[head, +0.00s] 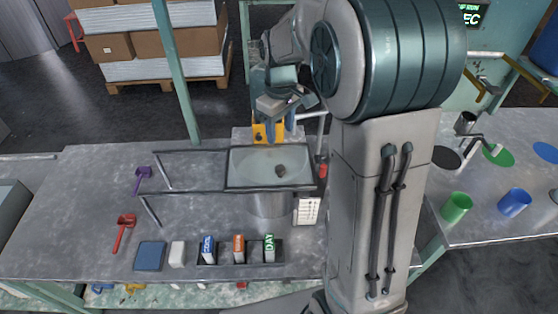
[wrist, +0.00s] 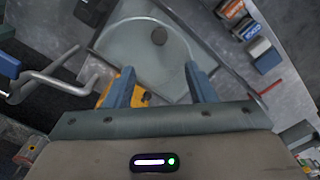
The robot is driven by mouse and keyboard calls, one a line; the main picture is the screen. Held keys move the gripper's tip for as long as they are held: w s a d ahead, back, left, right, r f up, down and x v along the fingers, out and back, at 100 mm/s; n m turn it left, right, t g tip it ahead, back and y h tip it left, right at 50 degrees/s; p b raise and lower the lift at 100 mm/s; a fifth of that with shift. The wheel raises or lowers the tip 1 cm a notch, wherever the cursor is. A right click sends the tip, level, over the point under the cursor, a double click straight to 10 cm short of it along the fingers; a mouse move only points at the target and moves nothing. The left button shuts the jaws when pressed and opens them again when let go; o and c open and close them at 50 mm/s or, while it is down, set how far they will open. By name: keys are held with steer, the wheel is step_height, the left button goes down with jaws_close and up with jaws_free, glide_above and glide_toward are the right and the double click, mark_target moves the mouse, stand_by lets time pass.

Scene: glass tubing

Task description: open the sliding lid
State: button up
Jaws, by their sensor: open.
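The sliding lid (head: 245,178) is a pale, see-through panel with a small dark round knob (head: 281,171). It lies at the right end of two dark rails, over a metal pot (head: 270,205). In the wrist view the lid (wrist: 135,45) lies ahead of my fingers, with its knob (wrist: 159,36) beyond the gap between them. My gripper (head: 281,133) is at the lid's far edge in the head view, pointing down. In the wrist view my gripper (wrist: 158,70) has its two blue fingers wide apart with nothing between them. I cannot tell its exact height above the lid.
The rails (head: 190,150) run left over clear bench.

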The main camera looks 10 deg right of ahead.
mark_target(279, 168)
step_height(279, 168, down, 14)
steer(key=shift+w+r+p, duration=0.1)
steer(key=shift+p, duration=0.45)
jaws_close()
steer(key=shift+a, duration=0.1)
